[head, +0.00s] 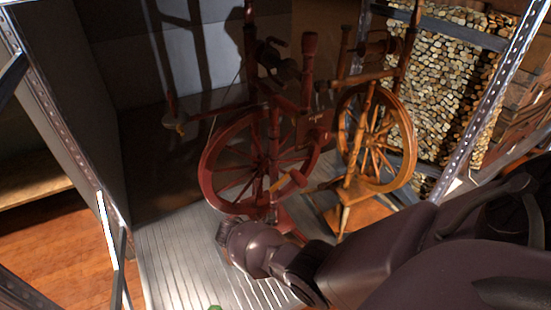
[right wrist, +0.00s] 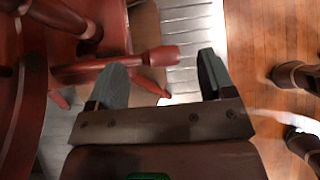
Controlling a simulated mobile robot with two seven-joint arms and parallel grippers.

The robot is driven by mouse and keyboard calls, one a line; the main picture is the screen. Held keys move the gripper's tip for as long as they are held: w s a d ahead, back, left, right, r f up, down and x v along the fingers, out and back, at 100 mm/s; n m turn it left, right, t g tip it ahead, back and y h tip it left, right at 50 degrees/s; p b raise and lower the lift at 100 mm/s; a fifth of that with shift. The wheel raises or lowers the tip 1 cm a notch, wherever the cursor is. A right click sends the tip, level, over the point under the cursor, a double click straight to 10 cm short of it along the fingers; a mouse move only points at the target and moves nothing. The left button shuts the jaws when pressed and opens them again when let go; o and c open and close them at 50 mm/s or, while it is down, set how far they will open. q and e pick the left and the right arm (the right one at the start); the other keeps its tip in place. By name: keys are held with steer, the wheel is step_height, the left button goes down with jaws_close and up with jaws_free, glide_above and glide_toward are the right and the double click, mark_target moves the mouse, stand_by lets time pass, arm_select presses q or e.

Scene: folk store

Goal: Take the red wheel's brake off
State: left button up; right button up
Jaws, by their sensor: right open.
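The red wheel (head: 207,165) is a dark red spinning wheel standing on a grooved light floor panel in the head view. A short turned red knob (head: 290,184) sticks out at its lower front; I cannot tell for sure whether it is the brake. In the right wrist view a red peg with a rounded end (right wrist: 160,56) points right, between or just beyond my fingertips. My right gripper (right wrist: 161,64) is open with nothing clamped. In the head view my right arm reaches in from the lower right, and its fingers are hard to make out. My left gripper is out of view.
An orange-brown spinning wheel (head: 408,140) stands close at the right of the red one. Metal shelf posts (head: 85,165) rise on both sides. Stacked logs (head: 450,75) fill the back right. The grooved panel (head: 175,250) is clear at the front left.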

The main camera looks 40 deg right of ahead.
arm_select(q)
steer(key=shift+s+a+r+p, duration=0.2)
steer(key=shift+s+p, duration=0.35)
steer(key=shift+p, duration=0.25)
arm_select(e)
steer(key=v, duration=0.7)
steer(key=shift+c, duration=0.3)
